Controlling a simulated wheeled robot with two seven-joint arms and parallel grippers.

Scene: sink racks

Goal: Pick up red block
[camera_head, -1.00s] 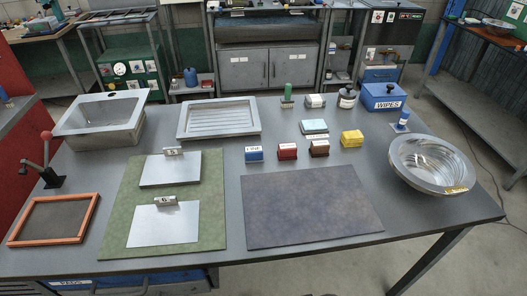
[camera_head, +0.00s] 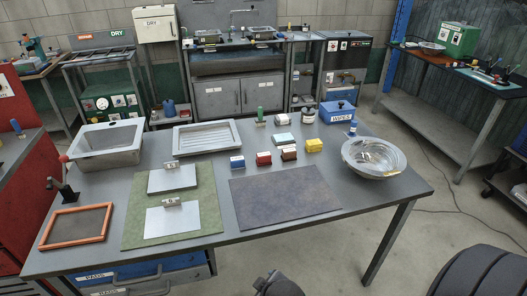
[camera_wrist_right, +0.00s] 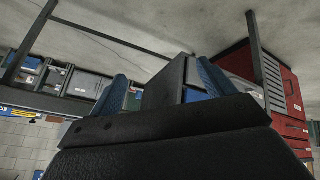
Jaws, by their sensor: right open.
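The red block (camera_head: 264,158) stands on the grey worktable in a row of small blocks in the head view. The blue block (camera_head: 237,162) is to its left and the dark brown block (camera_head: 289,154) is close to its right. My right gripper (camera_wrist_right: 162,82) shows in the right wrist view with its two blue fingers apart and nothing between them. The red block cannot be made out in that view. My left gripper is not in view. Dark parts of my own body show at the bottom of the head view, well apart from the block.
A yellow block (camera_head: 314,145), a green-handled tool (camera_head: 261,116) and a blue wipes box (camera_head: 338,113) are nearby. A dark mat (camera_head: 285,190) lies in front of the block. A metal bowl (camera_head: 374,157) is at the table's right. Floor right of the table is partly clear.

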